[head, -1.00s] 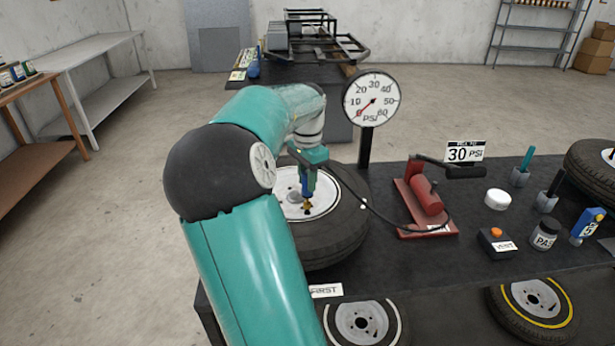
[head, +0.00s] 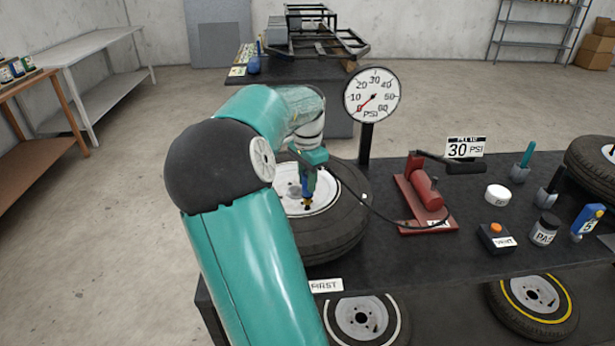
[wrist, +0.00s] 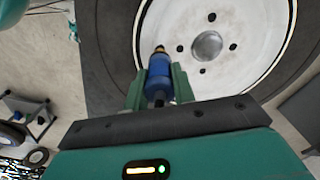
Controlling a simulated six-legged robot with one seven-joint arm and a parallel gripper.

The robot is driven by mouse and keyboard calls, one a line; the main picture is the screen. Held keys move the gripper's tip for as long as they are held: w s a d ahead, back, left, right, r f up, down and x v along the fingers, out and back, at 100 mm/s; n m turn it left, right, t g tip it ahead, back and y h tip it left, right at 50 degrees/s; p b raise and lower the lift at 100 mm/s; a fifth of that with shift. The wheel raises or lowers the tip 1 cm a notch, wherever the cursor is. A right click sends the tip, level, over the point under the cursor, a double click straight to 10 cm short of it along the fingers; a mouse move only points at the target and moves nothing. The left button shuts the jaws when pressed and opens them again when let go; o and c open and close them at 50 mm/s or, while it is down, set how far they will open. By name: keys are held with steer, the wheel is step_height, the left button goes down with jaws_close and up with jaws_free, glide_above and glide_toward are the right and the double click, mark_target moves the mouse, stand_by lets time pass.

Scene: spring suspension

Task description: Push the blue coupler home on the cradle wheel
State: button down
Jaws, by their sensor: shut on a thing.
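My gripper (wrist: 159,88) is shut on the blue coupler (wrist: 159,72), which shows between its two green fingers in the wrist view. The coupler's brass tip points at the white rim of the cradle wheel (wrist: 225,70), close to the rim's edge. Whether the tip touches a valve stem cannot be told. In the head view, my gripper (head: 308,188) is over the wheel's rim, and the wheel's black tyre (head: 345,225) lies flat at the bench's left end. My arm hides the wheel's left part.
A black hose runs from the coupler to a red pump (head: 424,192). A pressure gauge (head: 371,95) stands behind the wheel, its red needle near the low end. A 30 PSI sign (head: 466,148), a white tub (head: 497,195) and a button box (head: 495,238) stand to the right.

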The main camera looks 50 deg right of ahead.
steer(key=shift+f, duration=0.4)
steer(key=c, duration=1.1)
jaws_free()
steer(key=shift+r, duration=3.55)
